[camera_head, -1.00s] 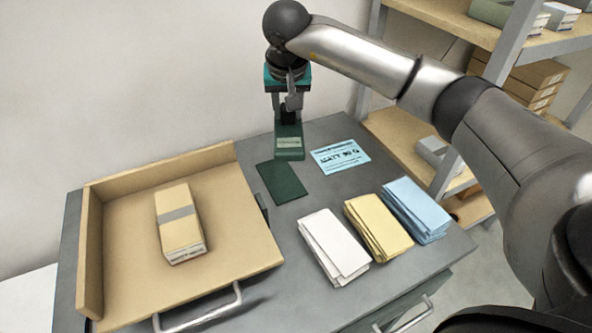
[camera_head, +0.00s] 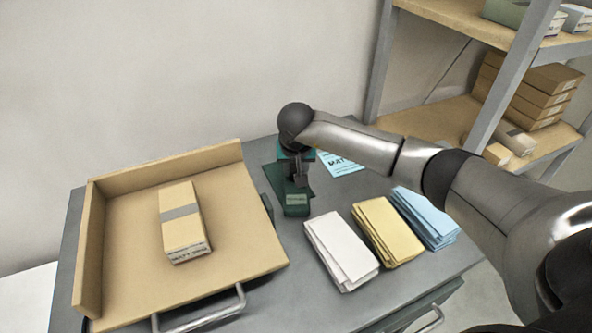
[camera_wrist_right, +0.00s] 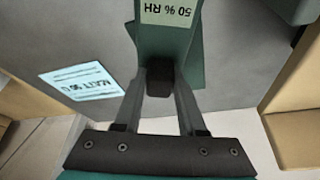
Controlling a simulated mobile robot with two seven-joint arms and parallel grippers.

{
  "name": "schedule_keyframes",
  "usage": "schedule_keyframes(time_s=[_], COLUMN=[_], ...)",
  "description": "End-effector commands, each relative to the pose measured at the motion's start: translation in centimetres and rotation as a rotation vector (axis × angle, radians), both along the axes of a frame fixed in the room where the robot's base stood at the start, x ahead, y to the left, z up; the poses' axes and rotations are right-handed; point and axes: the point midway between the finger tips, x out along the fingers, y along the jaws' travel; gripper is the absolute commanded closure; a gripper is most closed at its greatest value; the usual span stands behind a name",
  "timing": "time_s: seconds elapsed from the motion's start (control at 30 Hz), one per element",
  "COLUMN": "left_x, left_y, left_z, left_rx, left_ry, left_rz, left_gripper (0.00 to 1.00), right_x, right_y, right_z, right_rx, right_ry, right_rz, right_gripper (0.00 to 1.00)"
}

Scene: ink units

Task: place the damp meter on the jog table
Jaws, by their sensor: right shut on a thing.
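The damp meter (camera_head: 296,205) is a dark green block with a pale label; the label reads 50 % RH in the right wrist view (camera_wrist_right: 165,38). My right gripper (camera_head: 297,182) is shut on it from above; the fingers also show in the right wrist view (camera_wrist_right: 160,88). The meter is upright, just right of the jog table, in front of a dark green mat (camera_head: 274,176). I cannot tell whether it touches the grey top. The jog table (camera_head: 135,225) is a tan wooden tray with raised back and left walls, holding a banded paper block (camera_head: 181,230). My left gripper is not in view.
White (camera_head: 340,250), yellow (camera_head: 386,232) and blue (camera_head: 425,217) paper stacks lie right of the meter on the grey cabinet top (camera_head: 300,295). A light blue card (camera_head: 342,165) lies behind, partly covered by my arm. Shelves with boxes (camera_head: 530,90) stand at the right.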

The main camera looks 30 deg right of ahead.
Motion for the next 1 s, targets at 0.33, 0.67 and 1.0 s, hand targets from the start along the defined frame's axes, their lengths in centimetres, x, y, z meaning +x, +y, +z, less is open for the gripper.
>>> schedule_keyframes(time_s=[0.33,0.67,1.0], left_x=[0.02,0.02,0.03], left_y=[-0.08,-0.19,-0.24], left_z=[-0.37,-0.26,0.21], left_rx=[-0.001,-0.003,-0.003], left_ry=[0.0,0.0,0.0], left_rz=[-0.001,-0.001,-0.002], left_gripper=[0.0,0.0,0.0], right_x=[0.12,0.04,0.01], right_y=[-0.03,-0.04,-0.02], right_z=[-0.26,-0.25,0.43], right_rx=[0.0,-0.001,0.0], right_ry=[-0.005,-0.002,-0.003], right_rz=[0.0,-0.001,0.0], right_gripper=[1.0,0.3,0.3])
